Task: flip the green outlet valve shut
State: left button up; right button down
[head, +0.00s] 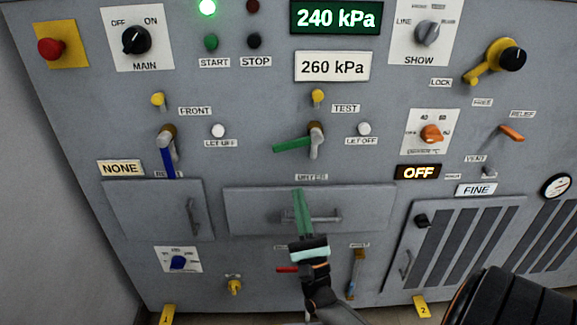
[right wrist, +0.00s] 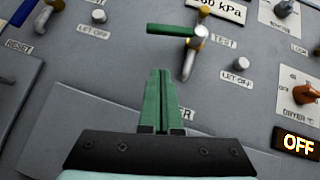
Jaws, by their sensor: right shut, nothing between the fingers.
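The green outlet valve (head: 290,146) has a green lever lying nearly level, pointing left from its brass pivot, with a grey spout hanging down below. In the right wrist view its green lever (right wrist: 170,29) also points left, with the grey spout beside it. My right gripper (head: 298,193) is below the valve, in front of the wide drawer, its green fingers pointing up at the panel. The fingers (right wrist: 159,72) are shut and empty, apart from the lever. My left gripper is not in view.
A blue-handled valve (head: 168,160) is to the left, its handle pointing down. White LET OFF buttons (head: 364,129) stand beside the valves. A yellow knob (head: 318,96) is above the green valve. The drawer handle (head: 325,217) juts out behind my right gripper.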

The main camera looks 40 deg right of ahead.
aim_at(297, 141)
jog(key=w+r, duration=0.3)
jog(key=r, duration=0.4)
jog(key=shift+w+d+p, duration=0.4)
